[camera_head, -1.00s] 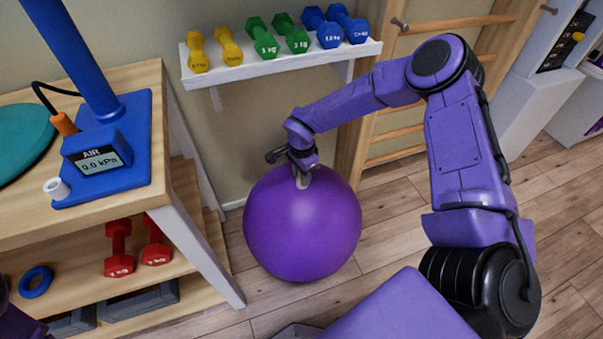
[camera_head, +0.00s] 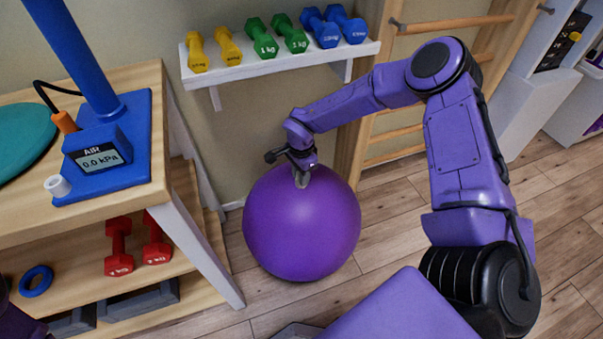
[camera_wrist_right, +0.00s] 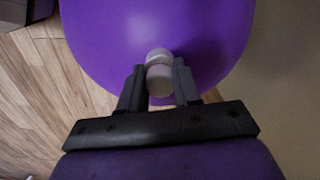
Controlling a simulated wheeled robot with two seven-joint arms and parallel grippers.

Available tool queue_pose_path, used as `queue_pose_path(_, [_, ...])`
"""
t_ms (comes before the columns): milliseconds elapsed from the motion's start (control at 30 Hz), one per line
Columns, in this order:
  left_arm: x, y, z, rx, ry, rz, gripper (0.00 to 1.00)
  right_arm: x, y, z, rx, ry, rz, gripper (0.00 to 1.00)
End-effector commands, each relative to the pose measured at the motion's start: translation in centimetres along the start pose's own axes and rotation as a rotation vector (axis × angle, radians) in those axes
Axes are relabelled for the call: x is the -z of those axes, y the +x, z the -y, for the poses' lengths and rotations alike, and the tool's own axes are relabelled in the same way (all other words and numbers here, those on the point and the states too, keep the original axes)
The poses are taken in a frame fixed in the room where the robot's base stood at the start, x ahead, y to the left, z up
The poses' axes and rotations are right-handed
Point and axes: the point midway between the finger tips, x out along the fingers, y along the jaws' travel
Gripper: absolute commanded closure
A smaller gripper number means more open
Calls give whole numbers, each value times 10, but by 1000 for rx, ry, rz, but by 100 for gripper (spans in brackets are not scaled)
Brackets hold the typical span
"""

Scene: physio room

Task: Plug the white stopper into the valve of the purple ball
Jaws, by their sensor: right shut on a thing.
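The purple ball (camera_head: 302,225) rests on the wood floor between the table and the wall bars. My right gripper (camera_head: 301,181) points down at the top of the ball. In the right wrist view my right gripper (camera_wrist_right: 160,82) is shut on the white stopper (camera_wrist_right: 160,80). A second pale round shape (camera_wrist_right: 158,55) shows just beyond it against the ball; it may be the valve or part of the stopper. I cannot tell whether the stopper is seated in the valve, which the gripper hides in the head view. My left gripper is out of view.
On the table (camera_head: 25,215) stands a blue pump (camera_head: 102,140) reading 0.0 kPa, with a small white ring-like piece (camera_head: 57,186) on its base. A wall shelf (camera_head: 280,65) with several dumbbells is behind the ball. The floor right of the ball is clear.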

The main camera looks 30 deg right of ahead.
Motion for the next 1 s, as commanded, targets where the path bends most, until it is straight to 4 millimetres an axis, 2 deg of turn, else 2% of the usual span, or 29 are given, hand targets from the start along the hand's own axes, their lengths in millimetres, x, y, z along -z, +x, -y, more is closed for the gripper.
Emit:
queue_pose_path(33, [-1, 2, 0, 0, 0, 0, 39, -2, 10, -6, -15, -2, 3, 99])
queue_pose_path(267, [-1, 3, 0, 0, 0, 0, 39, -3, 11, -7, -17, -4, 4, 99])
queue_pose_path(300, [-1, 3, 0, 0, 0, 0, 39, -3, 11, -7, -17, -4, 4, 64])
queue_pose_path(400, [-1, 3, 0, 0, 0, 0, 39, -2, 12, -8, -18, -3, 4, 38])
queue_pose_path(767, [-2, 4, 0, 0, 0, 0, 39, 1, 12, -10, -23, 4, 2, 38])
queue_pose_path(800, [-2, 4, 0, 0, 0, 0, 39, 1, 12, -10, -23, 4, 2, 41])
queue_pose_path(833, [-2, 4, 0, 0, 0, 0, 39, 1, 12, -10, -24, 4, 2, 36])
queue_pose_path(1000, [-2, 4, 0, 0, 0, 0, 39, 0, 12, -10, -25, 5, 2, 36])
